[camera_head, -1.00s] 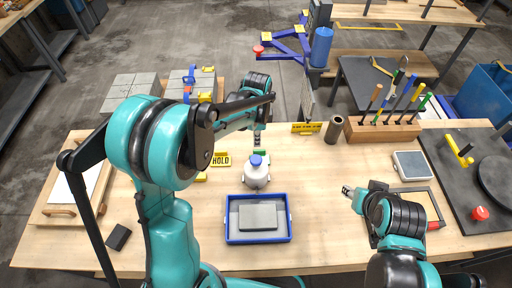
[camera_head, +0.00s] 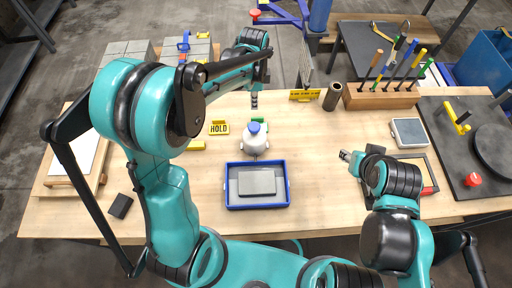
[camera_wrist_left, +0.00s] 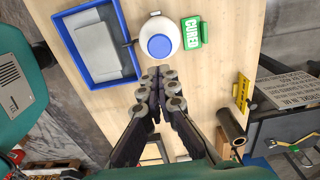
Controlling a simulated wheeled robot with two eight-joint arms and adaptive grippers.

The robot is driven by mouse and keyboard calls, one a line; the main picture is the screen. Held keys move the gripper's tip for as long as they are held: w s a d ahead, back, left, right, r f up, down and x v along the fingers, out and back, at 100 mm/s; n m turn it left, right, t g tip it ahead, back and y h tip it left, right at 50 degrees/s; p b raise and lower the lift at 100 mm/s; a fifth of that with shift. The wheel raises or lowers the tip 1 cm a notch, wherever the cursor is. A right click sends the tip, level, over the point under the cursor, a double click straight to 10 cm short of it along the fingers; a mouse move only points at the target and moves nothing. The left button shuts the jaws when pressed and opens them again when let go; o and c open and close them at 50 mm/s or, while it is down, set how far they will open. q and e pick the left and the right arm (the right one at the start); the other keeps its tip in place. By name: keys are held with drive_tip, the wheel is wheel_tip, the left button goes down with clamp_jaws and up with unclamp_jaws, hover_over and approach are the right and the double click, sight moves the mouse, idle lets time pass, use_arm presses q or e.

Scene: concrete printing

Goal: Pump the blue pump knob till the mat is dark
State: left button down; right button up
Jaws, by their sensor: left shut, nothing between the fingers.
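A white pump bottle (camera_head: 255,146) with a blue pump knob (camera_head: 254,128) stands upright on the bench; the knob also shows in the left wrist view (camera_wrist_left: 159,46). The closed fingertips show just below the knob in the left wrist view (camera_wrist_left: 160,82). My right gripper (camera_head: 346,156) is to the right; its finger state is too small to tell.
A green CURED sign (camera_wrist_left: 191,33) stands right beside the bottle. A yellow HOLD sign (camera_head: 219,127) is to its left. A dark cylinder (camera_head: 332,96) and a wooden tool block (camera_head: 381,97) stand at the back right. The bench between tray and right arm is clear.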

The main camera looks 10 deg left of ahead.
sight(254, 126)
idle(0.4)
use_arm(q)
wheel_tip(254, 126, up, 3)
drive_tip(key=b, duration=0.4)
drive_tip(key=shift+f, duration=0.2)
drive_tip(key=shift+f, duration=0.1)
wheel_tip(254, 126, down, 14)
drive_tip(key=b, duration=0.3)
